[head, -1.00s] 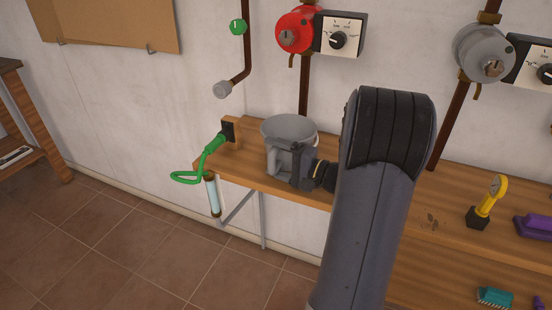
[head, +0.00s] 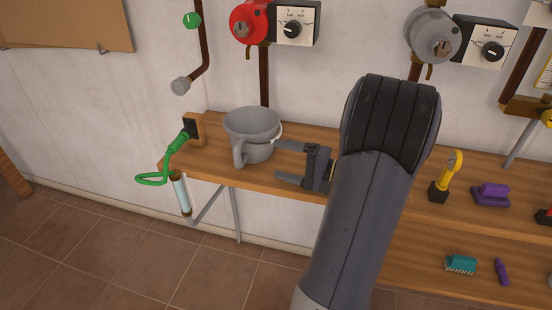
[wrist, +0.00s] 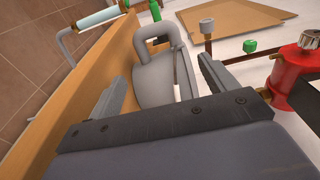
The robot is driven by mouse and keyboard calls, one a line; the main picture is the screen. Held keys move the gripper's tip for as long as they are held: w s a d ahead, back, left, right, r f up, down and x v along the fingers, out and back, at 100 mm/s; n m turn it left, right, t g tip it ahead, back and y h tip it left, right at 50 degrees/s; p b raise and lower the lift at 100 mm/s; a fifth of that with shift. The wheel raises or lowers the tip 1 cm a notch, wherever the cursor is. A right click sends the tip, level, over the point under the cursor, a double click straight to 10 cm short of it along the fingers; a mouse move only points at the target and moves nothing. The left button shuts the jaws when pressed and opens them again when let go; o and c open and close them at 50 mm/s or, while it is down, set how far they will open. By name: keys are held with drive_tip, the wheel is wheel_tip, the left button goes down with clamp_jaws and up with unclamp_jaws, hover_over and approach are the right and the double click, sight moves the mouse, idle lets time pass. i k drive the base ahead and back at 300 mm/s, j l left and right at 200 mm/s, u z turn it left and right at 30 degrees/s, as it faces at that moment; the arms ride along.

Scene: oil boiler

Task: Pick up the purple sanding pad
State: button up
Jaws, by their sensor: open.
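The purple sanding pad (head: 490,195), a block with a raised grip, lies on the upper wooden shelf at the right in the head view. It is not seen in the wrist view. My gripper (head: 283,163) is open and empty above the shelf, well left of the pad, with my arm between them in the picture. Its fingers point left towards a grey mug-shaped pot (head: 252,125), which also shows ahead of the fingers in the wrist view (wrist: 155,75). The pot appears to stand upright on the shelf, apart from the fingers.
A teal brush (head: 461,264) and a slim purple object (head: 502,272) lie on the lower shelf. Valves and pipes line the wall.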

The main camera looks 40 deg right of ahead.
sight(490, 194)
drive_tip(key=k, duration=0.5)
drive_tip(key=z, duration=1.4)
drive_tip(key=i+j+z, duration=0.1)
drive_tip(key=z, duration=0.3)
drive_tip(key=j+z, duration=0.2)
drive_tip(key=z, duration=0.15)
drive_tip(key=i+j+z, duration=0.1)
drive_tip(key=z, duration=0.3)
drive_tip(key=j+z, duration=0.35)
drive_tip(key=l, duration=0.1)
